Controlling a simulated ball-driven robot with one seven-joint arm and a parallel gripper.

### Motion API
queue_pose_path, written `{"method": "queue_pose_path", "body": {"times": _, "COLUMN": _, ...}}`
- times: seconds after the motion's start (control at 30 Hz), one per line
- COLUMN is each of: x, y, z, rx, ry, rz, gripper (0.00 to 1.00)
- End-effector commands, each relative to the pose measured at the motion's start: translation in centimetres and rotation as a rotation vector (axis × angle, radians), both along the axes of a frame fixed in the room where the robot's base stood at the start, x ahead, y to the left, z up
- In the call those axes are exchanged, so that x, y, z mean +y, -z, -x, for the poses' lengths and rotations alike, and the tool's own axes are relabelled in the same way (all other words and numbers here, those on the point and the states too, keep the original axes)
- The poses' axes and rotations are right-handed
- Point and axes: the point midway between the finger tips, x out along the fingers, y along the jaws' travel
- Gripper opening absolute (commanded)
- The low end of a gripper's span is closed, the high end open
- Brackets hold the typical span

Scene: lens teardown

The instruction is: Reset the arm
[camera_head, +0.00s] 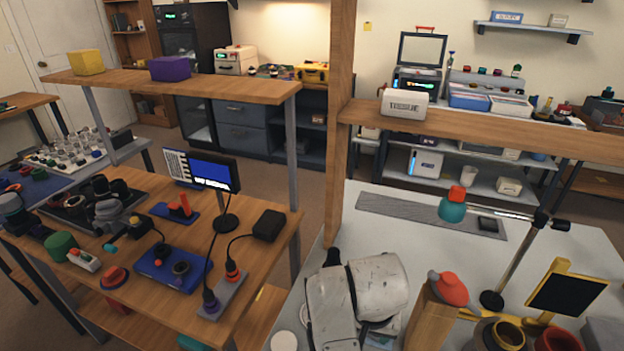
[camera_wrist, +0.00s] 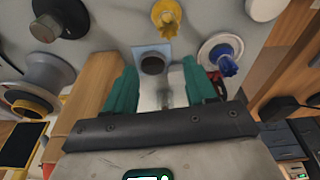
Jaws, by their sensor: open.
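My gripper (camera_wrist: 162,80) shows in the wrist view. Its two teal fingers stand well apart with nothing held between them. A dark round piece (camera_wrist: 152,64) on a light blue square pad (camera_wrist: 139,53) appears beyond the gap between the fingers. I cannot tell how far away it is. In the head view, my white arm is folded low over the grey table (camera_head: 408,231) at the bottom centre. The gripper itself cannot be made out there.
A wooden block (camera_head: 430,318) with a red-topped piece (camera_head: 449,288) stands close right of my arm. A desk lamp (camera_head: 515,262) and a small black board in a yellow frame (camera_head: 562,293) are farther right. A wooden post (camera_head: 341,130) rises behind. A cluttered wooden bench (camera_head: 140,285) is at left.

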Motion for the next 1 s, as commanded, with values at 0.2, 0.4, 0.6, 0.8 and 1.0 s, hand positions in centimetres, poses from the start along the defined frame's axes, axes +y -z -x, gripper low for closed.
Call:
{"method": "queue_pose_path", "body": {"times": 0.2, "x": -9.2, "y": 1.6, "z": 2.6, "rx": -0.094, "ry": -0.046, "rz": 0.067, "gripper": 0.56}}
{"method": "queue_pose_path", "body": {"times": 0.4, "x": -14.8, "y": 2.9, "z": 8.1, "rx": -0.161, "ry": -0.142, "rz": 0.092, "gripper": 0.56}}
{"method": "queue_pose_path", "body": {"times": 0.6, "x": -16.1, "y": 3.6, "z": 13.5, "rx": -0.203, "ry": -0.218, "rz": 0.062, "gripper": 0.56}}
{"method": "queue_pose_path", "body": {"times": 0.8, "x": -15.5, "y": 3.5, "z": 17.8, "rx": -0.240, "ry": -0.260, "rz": 0.013, "gripper": 0.56}}
{"method": "queue_pose_path", "body": {"times": 1.0, "x": -16.1, "y": 7.0, "z": 23.3, "rx": -0.060, "ry": -0.244, "rz": -0.010, "gripper": 0.56}}
